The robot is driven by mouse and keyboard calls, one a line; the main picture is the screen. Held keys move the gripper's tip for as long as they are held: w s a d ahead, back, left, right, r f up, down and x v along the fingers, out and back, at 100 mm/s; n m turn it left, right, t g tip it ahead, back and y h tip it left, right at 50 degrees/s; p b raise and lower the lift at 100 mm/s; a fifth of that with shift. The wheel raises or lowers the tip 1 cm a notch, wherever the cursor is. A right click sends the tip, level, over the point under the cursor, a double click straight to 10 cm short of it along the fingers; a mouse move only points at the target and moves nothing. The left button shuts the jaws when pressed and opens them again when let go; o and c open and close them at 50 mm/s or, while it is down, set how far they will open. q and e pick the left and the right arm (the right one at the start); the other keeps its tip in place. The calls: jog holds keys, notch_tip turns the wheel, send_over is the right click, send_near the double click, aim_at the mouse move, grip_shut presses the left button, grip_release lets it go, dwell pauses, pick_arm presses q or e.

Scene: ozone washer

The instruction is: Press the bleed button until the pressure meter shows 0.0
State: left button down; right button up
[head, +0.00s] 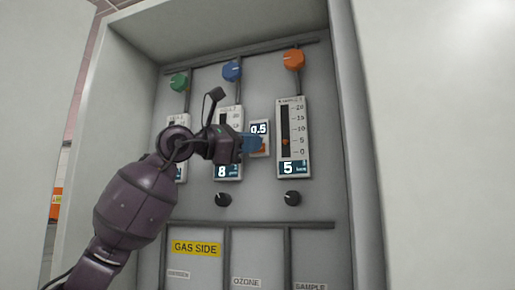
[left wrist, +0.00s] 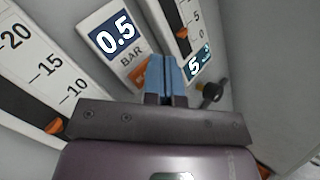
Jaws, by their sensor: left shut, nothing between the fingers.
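The pressure meter (head: 259,129) is a small panel in the middle of the cabinet back and reads 0.5; in the left wrist view (left wrist: 115,34) it reads 0.5 BAR. An orange button (head: 263,148) sits just below its display; it also shows in the left wrist view (left wrist: 139,74), partly hidden by my fingers. My left gripper (head: 256,143) has blue fingers, shut and empty, with their tips at or just in front of the button. In the left wrist view the tips (left wrist: 165,61) overlap the button's right side; I cannot tell whether they touch it. My right gripper is not in view.
A tall gauge (head: 293,136) reading 5 stands right of the meter, and another (head: 228,172) reading 8 is on the left, partly behind my arm. Green (head: 179,82), blue (head: 232,71) and orange (head: 293,59) knobs sit above. Black knobs (head: 292,198) sit below. Cabinet walls flank both sides.

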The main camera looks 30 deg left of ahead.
pick_arm(q)
jog(key=shift+w, duration=0.2)
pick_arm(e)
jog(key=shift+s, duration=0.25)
pick_arm(q)
jog(key=shift+w+a, duration=0.1)
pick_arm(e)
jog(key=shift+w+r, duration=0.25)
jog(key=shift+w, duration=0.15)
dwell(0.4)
pick_arm(q)
jog(key=shift+s+d, duration=0.2)
jog(key=shift+s, duration=0.5)
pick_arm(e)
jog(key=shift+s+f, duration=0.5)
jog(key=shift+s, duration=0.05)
